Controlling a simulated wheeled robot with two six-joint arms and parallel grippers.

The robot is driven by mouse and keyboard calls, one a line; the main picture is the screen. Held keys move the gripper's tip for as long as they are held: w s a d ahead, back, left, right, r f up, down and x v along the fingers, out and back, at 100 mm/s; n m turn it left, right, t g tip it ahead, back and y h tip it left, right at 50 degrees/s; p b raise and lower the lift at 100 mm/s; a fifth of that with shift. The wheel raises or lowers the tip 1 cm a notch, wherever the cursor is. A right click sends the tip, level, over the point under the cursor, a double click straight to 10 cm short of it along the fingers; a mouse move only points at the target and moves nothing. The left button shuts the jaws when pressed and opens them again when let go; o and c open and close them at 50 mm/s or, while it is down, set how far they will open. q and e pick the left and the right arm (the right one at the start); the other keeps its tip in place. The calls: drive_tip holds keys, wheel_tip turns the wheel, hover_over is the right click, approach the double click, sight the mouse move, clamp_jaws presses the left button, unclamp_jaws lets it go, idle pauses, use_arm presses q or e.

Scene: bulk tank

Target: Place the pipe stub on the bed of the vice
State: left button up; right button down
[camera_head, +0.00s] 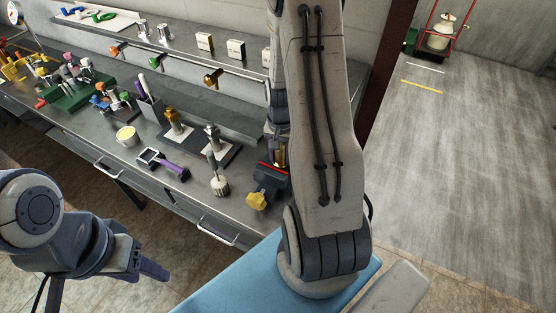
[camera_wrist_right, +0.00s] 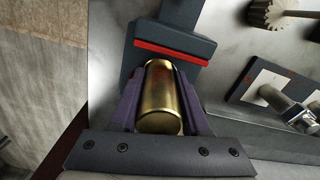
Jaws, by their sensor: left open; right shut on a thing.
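The pipe stub (camera_wrist_right: 163,98) is a brass-coloured cylinder, held lengthwise between the purple-grey fingers of my right gripper (camera_wrist_right: 160,105). The right gripper is shut on it. In the right wrist view the stub's far end is close to the red-faced jaw of the dark vice (camera_wrist_right: 190,45). I cannot tell whether it touches the bed. In the head view the vice (camera_head: 269,184) stands at the bench's right end, partly hidden by my right arm. My left gripper (camera_head: 152,268) is open and empty, in front of the bench and away from the vice.
A yellow knob (camera_head: 257,201) sticks out at the vice's front. To its left on the bench (camera_head: 185,205) are a gear-ended part (camera_head: 220,185), a purple-handled tool (camera_head: 172,169), and metal fittings on dark pads. A raised shelf (camera_head: 185,55) runs behind. Open floor lies to the right.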

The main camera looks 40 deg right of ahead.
sight(278, 164)
drive_tip(key=shift+w+a+f, duration=0.1)
drive_tip(key=shift+w+f, duration=0.35)
wheel_tip(278, 164, down, 3)
drive_tip(key=shift+f+p, duration=0.1)
drive_tip(key=shift+p, duration=0.55)
drive_tip(key=shift+f, duration=0.25)
drive_tip(key=shift+f, duration=0.15)
drive_tip(key=shift+c, duration=1.9)
unclamp_jaws()
